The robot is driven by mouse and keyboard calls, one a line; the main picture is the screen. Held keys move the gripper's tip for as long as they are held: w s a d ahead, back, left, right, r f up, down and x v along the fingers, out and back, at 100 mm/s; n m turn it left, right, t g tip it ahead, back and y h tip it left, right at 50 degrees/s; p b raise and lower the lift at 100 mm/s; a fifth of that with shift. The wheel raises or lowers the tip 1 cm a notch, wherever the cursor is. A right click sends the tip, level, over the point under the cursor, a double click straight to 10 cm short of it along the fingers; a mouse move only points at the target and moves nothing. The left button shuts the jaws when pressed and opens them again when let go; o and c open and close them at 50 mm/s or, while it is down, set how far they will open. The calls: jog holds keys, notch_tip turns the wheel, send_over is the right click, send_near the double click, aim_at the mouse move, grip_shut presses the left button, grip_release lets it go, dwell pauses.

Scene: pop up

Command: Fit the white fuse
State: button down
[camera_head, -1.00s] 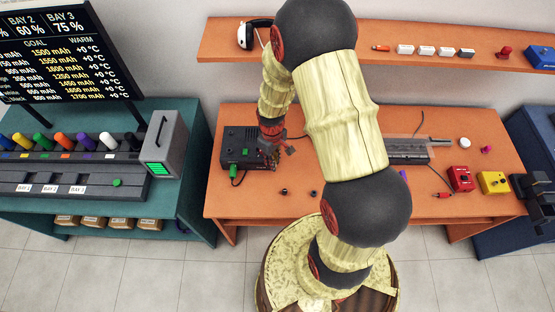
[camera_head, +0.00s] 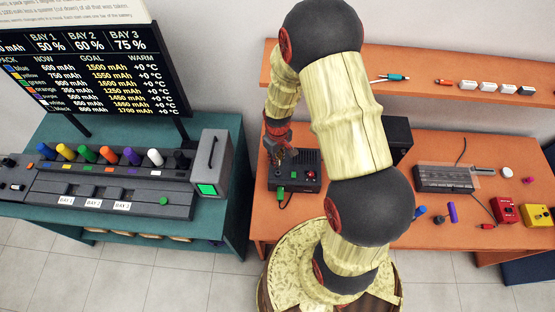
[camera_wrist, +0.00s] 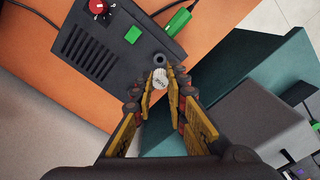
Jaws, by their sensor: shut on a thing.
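A white ribbed cap with small dark lettering, apparently the white fuse (camera_wrist: 159,77), is between my fingertips in the wrist view. My gripper (camera_wrist: 163,89) is shut on it. Just beyond it is a dark round socket or ring (camera_wrist: 159,60) at the edge of a black box (camera_wrist: 95,42). I cannot tell whether the fuse touches the socket. In the head view the black box (camera_head: 295,180) sits on the orange bench, and my gripper (camera_head: 279,153) is over its left back part. The fuse is too small to make out there.
The box has a red knob (camera_wrist: 97,6), a green button (camera_wrist: 133,34) and a green plug (camera_wrist: 178,22) with a cable. A teal bench (camera_head: 225,230) with a charger rack (camera_head: 110,190) stands left. The orange shelf (camera_head: 435,92) runs behind; small parts lie right of my arm.

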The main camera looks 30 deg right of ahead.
jog(key=shift+f, duration=0.1)
jog(key=shift+f+b, duration=1.5)
jog(key=shift+f, duration=0.6)
jog(key=shift+s+f, duration=0.1)
jog(key=shift+f, duration=0.15)
jog(key=shift+f+b, duration=0.35)
jog(key=shift+b, duration=0.1)
jog(key=shift+f+b, duration=0.55)
jog(key=shift+f, duration=0.2)
jog(key=c, duration=1.8)
grip_release()
jog(key=shift+o, duration=0.6)
